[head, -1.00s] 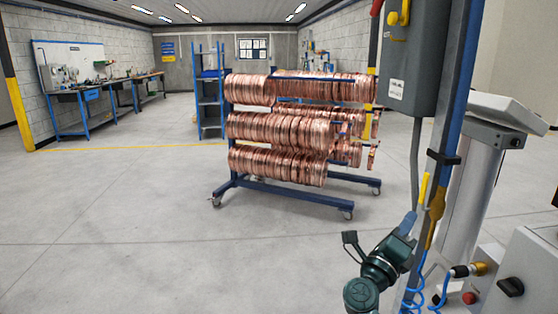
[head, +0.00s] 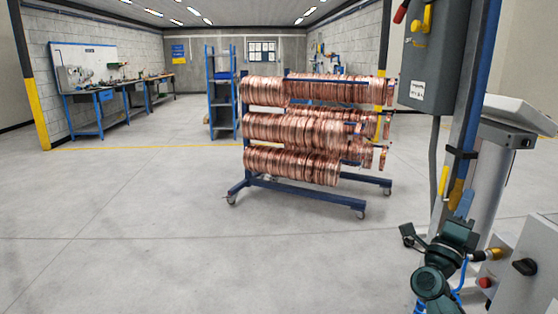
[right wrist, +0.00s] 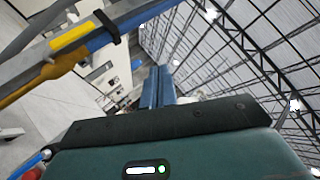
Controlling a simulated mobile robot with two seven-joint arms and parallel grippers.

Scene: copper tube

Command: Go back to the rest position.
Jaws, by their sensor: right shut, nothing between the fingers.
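My right gripper (head: 465,203) shows at the lower right of the head view, at the end of my dark green arm. Its blue fingers point up and are close to the blue post. In the right wrist view its blue fingers (right wrist: 158,88) lie together, with nothing between them. The copper tube coils (head: 290,130) hang in several rows on a blue wheeled rack (head: 300,194), well beyond the gripper. My left gripper is not in view.
A blue post (head: 466,110) with a grey electrical box (head: 432,65) and a grey machine cabinet (head: 535,255) stand at the right, close to my arm. Workbenches (head: 115,92) and a blue shelf (head: 222,100) stand farther back. The floor (head: 170,230) at the left is clear.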

